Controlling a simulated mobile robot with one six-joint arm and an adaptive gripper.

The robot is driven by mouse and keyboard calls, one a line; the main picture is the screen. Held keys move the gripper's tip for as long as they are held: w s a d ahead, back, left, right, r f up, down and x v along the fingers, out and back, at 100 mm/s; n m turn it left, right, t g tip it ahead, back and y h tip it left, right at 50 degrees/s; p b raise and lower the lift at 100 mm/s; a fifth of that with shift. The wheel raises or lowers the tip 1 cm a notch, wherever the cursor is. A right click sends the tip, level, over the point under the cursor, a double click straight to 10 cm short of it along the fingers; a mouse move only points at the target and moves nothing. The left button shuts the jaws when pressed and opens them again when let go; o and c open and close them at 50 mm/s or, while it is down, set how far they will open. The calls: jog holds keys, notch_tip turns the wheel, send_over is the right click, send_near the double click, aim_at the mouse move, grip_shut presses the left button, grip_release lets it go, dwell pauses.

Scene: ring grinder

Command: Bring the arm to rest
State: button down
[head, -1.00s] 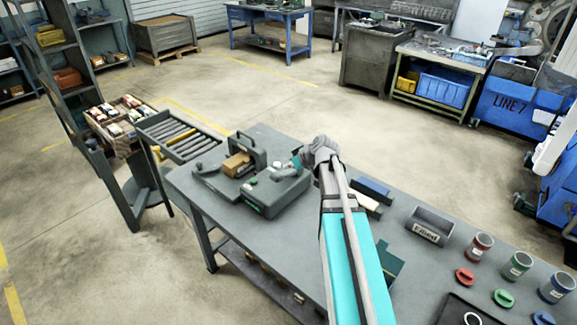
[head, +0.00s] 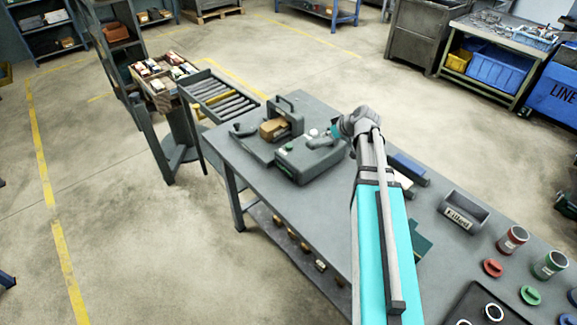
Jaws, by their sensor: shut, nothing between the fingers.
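My arm (head: 379,240), teal and grey, reaches from the bottom of the head view out over the grey workbench (head: 400,212). Its wrist is bent to the left. My gripper (head: 316,139) is small in the picture, shut and empty, over or beside the dark green-grey grinder (head: 306,164). I cannot tell whether it touches the grinder. The wrist hides part of the bench behind it.
A brown block (head: 273,129) sits by the grinder. A roller rack (head: 217,97) stands off the bench's far left end. A bin marked "Filled" (head: 463,212), several coloured cups and lids, and a dark tray (head: 478,303) with rings are at right.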

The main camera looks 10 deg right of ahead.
dwell(0.4)
jog(key=s+a+f+m+g+h, duration=0.2)
jog(key=s+a+f+g, duration=0.1)
jog(key=s+a, duration=0.4)
jog(key=s+a+f+m+g+h+b, duration=0.1)
jog(key=s+a+f+m+g+h, duration=0.1)
jog(key=s+a, duration=0.5)
jog(key=s+f+m+g, duration=0.1)
jog(key=s+f+g, duration=0.1)
jog(key=s, duration=0.4)
jog(key=shift+a+g+h, duration=0.2)
jog(key=shift+g+h, duration=0.1)
jog(key=shift+g, duration=0.1)
